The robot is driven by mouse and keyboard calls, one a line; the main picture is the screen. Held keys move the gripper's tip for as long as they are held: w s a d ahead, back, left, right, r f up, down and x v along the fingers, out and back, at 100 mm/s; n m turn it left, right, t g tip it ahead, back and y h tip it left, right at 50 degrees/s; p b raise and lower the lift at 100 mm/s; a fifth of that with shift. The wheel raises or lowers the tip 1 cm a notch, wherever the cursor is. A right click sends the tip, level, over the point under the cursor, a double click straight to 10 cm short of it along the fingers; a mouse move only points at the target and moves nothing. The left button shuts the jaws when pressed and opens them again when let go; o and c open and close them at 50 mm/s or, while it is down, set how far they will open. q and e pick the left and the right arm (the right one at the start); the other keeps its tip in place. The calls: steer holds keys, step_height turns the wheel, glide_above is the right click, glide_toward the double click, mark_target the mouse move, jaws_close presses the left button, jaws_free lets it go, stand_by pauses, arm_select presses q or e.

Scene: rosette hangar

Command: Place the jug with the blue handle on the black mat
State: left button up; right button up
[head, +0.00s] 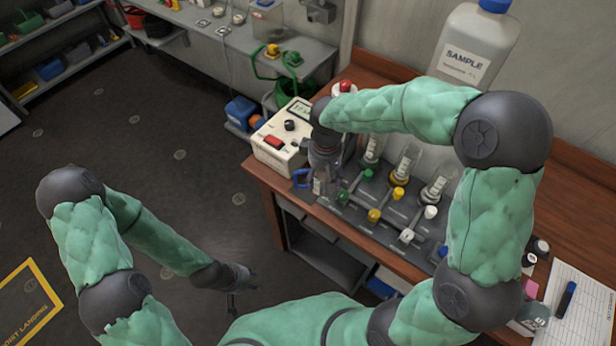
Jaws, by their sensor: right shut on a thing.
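My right gripper (322,172) is over the left front part of the wooden bench. It is shut on the jug with the blue handle (301,179). The blue handle sticks out to the left, below the gripper. The gripper and wrist hide most of the jug, and I cannot tell whether its base touches the bench. My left gripper (236,284) hangs low over the dark floor, away from the bench. Its fingers are too small and dark to tell their opening. I cannot make out the black mat.
A dark rack with coloured knobs and clear vessels (388,205) stands right of the jug. A white instrument box (285,136) stands just behind and left of it. A large SAMPLE bottle (468,48) and a paper sheet (578,305) are further right on the bench (262,178).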

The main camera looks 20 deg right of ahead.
steer(key=shift+w+a+f+b, duration=0.4)
steer(key=shift+w+f, duration=0.8)
steer(key=shift+f, duration=0.5)
steer(key=shift+w+a+f+b, duration=0.4)
steer(key=shift+w+f, duration=0.85)
steer(key=shift+f, duration=0.45)
steer(key=shift+w+a+f+b, duration=0.4)
steer(key=shift+w+f, duration=0.8)
steer(key=shift+f, duration=0.5)
steer(key=shift+f, duration=0.4)
steer(key=shift+f+b, duration=0.2)
steer(key=shift+b, duration=0.2)
steer(key=o, duration=1.2)
steer(key=shift+r, duration=0.1)
